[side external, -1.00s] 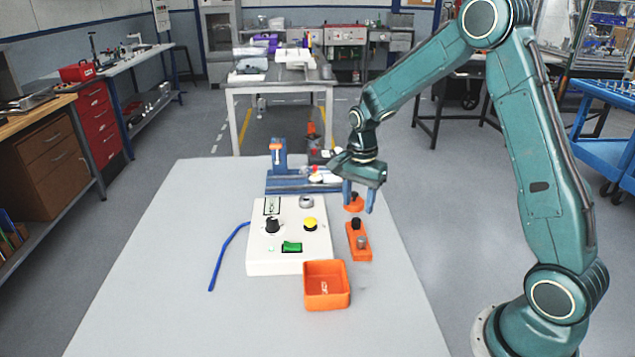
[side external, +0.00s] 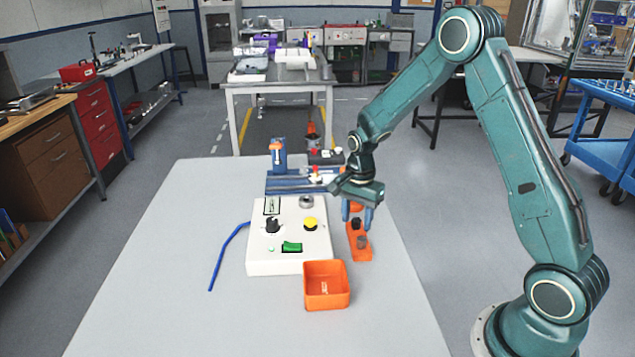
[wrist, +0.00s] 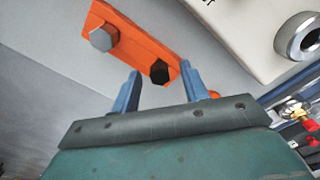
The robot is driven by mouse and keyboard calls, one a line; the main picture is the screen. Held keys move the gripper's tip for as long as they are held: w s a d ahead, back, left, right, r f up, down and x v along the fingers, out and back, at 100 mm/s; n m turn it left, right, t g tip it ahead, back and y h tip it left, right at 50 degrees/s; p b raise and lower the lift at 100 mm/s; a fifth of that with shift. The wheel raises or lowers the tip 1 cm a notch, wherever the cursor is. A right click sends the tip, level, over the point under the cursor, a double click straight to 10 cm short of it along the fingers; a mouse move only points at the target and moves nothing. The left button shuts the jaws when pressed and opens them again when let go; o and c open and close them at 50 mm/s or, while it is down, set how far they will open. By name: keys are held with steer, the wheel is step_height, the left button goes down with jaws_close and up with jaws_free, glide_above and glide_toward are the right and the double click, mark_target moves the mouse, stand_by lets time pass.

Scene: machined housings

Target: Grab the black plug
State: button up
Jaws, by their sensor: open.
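The black plug (side external: 356,223) stands in the far part of an orange holder (side external: 358,254) on the table, right of the white control box. A grey plug (side external: 362,241) stands in the same holder, nearer the camera. My gripper (side external: 357,219) is open, with its blue fingers pointing down at the black plug's end of the holder. In the wrist view, the black plug (wrist: 159,72) shows between and just beyond the fingertips (wrist: 160,72). The grey plug (wrist: 103,39) is to its upper left. I cannot tell whether a finger touches the black plug.
The white control box (side external: 262,262) with a yellow button and green switch stands left of the holder. An open orange bin (side external: 325,300) is in front. A blue cable (side external: 226,257) lies at left. A blue fixture (side external: 288,184) stands behind.

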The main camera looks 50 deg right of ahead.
mark_target(356, 220)
stand_by(0.3)
jaws_close()
steer(key=shift+r, duration=0.2)
step_height(356, 220, up, 20)
steer(key=shift+f, duration=0.15)
stand_by(0.6)
stand_by(0.4)
